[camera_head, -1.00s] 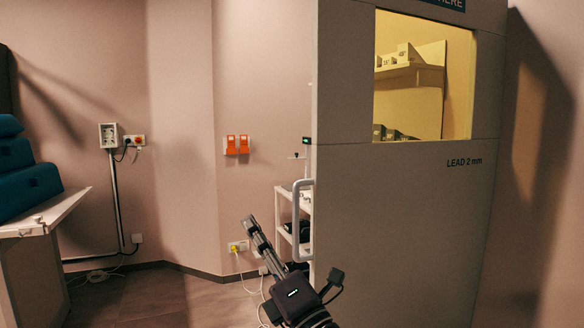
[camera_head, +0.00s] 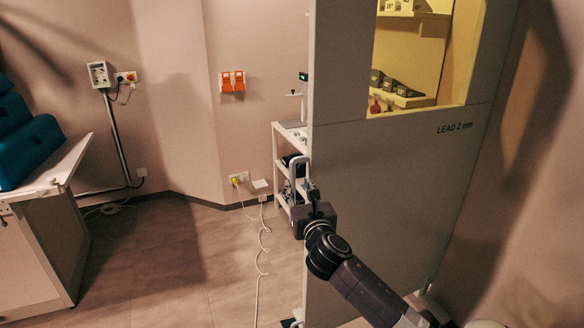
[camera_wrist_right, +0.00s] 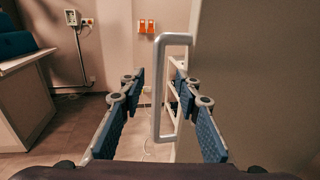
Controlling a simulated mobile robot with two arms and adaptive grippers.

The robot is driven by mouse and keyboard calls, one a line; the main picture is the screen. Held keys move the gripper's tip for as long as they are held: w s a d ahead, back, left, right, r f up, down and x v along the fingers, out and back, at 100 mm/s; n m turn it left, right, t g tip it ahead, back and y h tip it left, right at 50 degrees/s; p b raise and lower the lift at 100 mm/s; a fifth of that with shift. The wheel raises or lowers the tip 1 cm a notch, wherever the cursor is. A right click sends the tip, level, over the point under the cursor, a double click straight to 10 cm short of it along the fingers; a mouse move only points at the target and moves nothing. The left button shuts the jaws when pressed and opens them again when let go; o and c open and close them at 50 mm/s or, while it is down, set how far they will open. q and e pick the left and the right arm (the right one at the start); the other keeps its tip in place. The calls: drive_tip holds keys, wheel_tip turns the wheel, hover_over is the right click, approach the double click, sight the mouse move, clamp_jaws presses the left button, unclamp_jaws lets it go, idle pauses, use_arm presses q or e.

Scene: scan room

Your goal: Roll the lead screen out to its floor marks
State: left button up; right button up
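The lead screen (camera_head: 390,190) is a tall grey panel marked "LEAD 2 mm" with a yellow-lit window. It stands upright at the right of the head view and also fills the right side of the right wrist view (camera_wrist_right: 260,80). Its pale looped handle (camera_wrist_right: 157,90) is on its left edge. My right gripper (camera_wrist_right: 159,78) is open, with blue-padded fingers apart on either side of the handle's upright bar; contact is not visible. In the head view my right gripper (camera_head: 311,188) is beside the handle, partly hiding it. No floor marks are discernible. My left gripper is out of view.
A white shelf trolley (camera_head: 278,165) stands behind the screen's left edge. A white cable (camera_head: 262,250) trails over the floor there. A table (camera_head: 50,185) with blue cushions (camera_head: 28,150) is at the left. Bare floor (camera_head: 170,265) lies between table and screen.

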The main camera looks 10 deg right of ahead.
sight(294, 176)
drive_tip(key=shift+w, duration=3.65)
clamp_jaws()
